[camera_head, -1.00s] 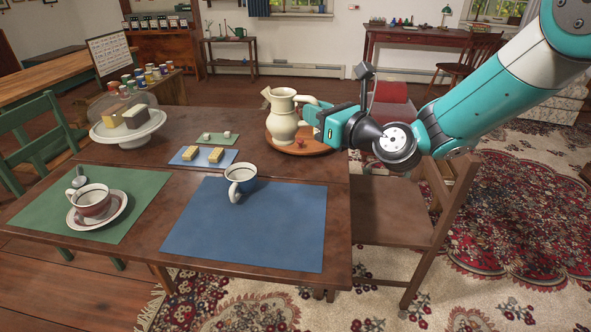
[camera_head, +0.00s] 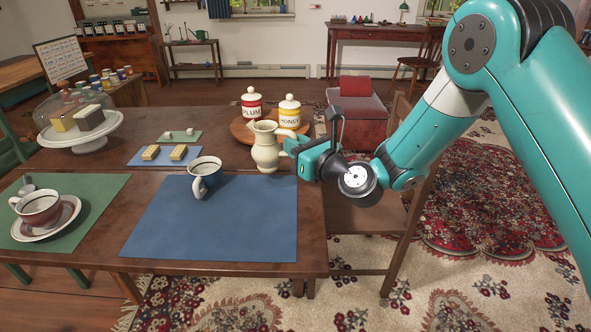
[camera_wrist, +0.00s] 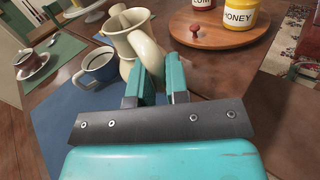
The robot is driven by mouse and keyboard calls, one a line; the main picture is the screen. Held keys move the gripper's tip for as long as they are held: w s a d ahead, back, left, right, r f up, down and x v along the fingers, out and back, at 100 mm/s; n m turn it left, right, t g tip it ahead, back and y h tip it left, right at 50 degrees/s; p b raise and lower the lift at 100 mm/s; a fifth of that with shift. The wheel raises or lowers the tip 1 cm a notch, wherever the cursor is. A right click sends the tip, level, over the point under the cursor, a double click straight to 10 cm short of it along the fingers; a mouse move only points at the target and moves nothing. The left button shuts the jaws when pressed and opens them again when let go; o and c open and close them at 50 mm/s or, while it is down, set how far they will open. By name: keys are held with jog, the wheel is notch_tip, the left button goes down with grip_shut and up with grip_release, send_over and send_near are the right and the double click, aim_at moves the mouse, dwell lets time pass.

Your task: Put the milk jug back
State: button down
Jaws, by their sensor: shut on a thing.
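The cream milk jug (camera_head: 264,148) is upright over the table, in front of the round wooden tray (camera_head: 238,129). I cannot tell whether its base touches the table. My gripper (camera_head: 290,147) is on the jug's right and shut on its handle. In the wrist view the jug (camera_wrist: 124,42) leans in the picture beyond the fingers (camera_wrist: 154,85), with the handle between them. The fingers hide part of the handle. On the tray stand a red-banded PLUM jar (camera_head: 252,104) and a yellow HONEY jar (camera_head: 289,112).
A cup on a saucer (camera_head: 62,226) sits on the green mat. A glass-domed cake stand (camera_head: 95,138) is at the left. A chair (camera_head: 365,225) stands right of the table.

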jog(key=shift+f+b, duration=1)
jog(key=shift+f, duration=1.05)
jog(key=shift+f, duration=0.2)
jog(key=c, duration=1.1)
grip_release()
jog(key=shift+r, duration=0.15)
